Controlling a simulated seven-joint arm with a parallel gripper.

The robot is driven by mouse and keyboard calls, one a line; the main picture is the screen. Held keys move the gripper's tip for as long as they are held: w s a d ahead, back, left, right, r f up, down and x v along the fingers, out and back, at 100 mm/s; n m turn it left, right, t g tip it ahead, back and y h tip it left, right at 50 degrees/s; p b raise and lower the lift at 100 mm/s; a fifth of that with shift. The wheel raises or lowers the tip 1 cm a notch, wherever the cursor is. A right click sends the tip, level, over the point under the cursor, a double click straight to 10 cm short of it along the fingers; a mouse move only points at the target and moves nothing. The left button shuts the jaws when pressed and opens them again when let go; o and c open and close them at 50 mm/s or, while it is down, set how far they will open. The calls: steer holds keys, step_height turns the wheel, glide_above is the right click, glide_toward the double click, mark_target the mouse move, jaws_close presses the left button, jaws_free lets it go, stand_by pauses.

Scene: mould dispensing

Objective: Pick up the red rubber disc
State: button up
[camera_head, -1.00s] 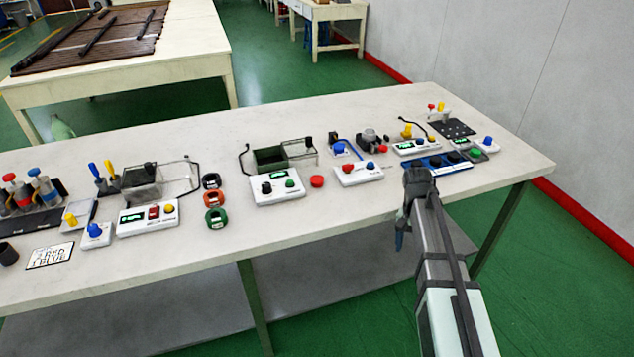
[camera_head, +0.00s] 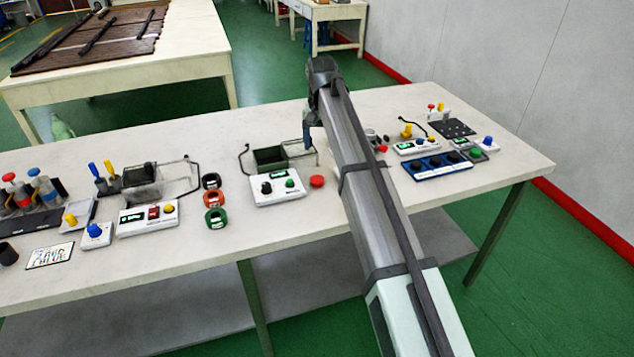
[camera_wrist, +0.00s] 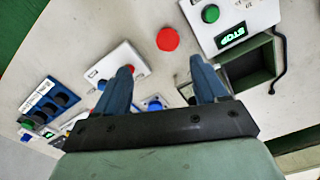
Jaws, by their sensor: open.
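The red rubber disc (camera_head: 317,181) lies flat on the white table, just right of a white control box with a green knob. In the wrist view the red disc (camera_wrist: 168,39) shows beyond my fingertips, roughly between their lines. My gripper (camera_wrist: 161,67) is open, with two blue-grey fingers apart and nothing between them. In the head view my gripper (camera_head: 307,133) hangs above the table, over the area behind the disc, by the dark green open bin. The far finger is mostly hidden there.
The control box (camera_head: 276,188) with its green bin (camera_head: 270,159) stands close left of the disc. Coloured rings (camera_head: 215,218) lie further left. A blue panel with black knobs (camera_head: 437,167) is at the right. The table front around the disc is clear.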

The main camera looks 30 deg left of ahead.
steer(key=a, duration=0.1)
glide_above(317, 179)
steer(key=f, duration=0.7)
steer(key=shift+s+d+f, duration=0.2)
steer(key=shift+s+f, duration=0.1)
steer(key=shift+w+a+f, duration=0.1)
steer(key=shift+f, duration=1.4)
steer(key=shift+w+a+f, duration=0.1)
steer(key=shift+f, duration=1.4)
steer(key=c, duration=1.1)
steer(key=shift+c, duration=0.2)
